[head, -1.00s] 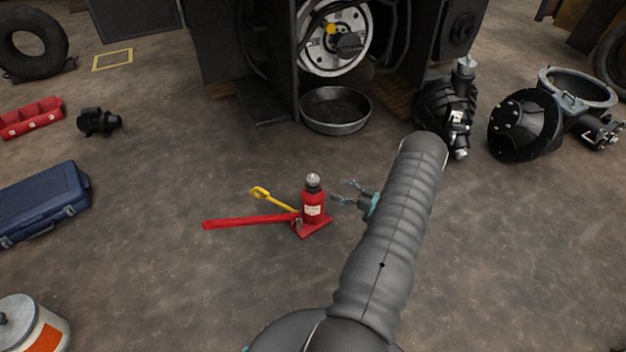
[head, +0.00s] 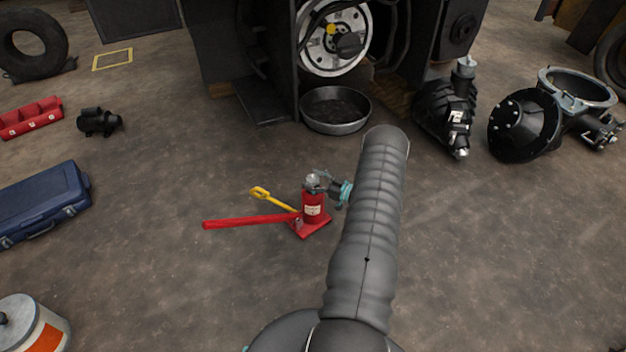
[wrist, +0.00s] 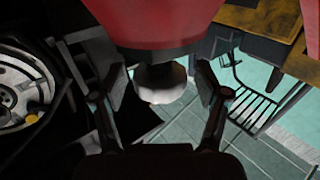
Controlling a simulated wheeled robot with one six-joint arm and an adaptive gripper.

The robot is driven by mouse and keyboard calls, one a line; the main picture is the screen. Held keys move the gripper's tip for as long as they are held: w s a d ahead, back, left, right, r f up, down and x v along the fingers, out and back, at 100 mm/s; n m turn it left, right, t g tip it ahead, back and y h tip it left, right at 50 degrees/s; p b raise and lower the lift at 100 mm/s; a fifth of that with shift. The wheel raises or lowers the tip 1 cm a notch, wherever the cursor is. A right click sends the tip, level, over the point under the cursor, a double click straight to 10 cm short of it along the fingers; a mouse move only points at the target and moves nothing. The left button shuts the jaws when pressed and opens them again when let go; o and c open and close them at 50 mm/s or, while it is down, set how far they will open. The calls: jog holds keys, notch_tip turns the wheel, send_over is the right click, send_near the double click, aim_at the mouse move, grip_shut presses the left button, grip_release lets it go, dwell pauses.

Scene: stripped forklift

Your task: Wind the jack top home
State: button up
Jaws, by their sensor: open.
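The red bottle jack (head: 313,212) stands upright on the floor, with a red lever reaching out to the left from its base. Its silver top (head: 311,180) is low on the body, with my gripper (head: 318,183) at it from the right. In the wrist view the red body (wrist: 165,20) fills the upper middle, and the pale round top (wrist: 161,84) lies between the two fingers. My gripper (wrist: 160,95) is open, with a finger on each side of the top and visible gaps. The top's far side is hidden.
A yellow-handled tool (head: 272,199) lies just behind the red lever. A round metal pan (head: 336,110) sits below the forklift hub (head: 335,40). Black machine parts (head: 524,125) stand at the right. A blue case (head: 45,203) lies at the left.

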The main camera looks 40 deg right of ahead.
jog(key=c, duration=1.2)
jog(key=shift+m+h, duration=0.3)
jog(key=shift+h, duration=0.2)
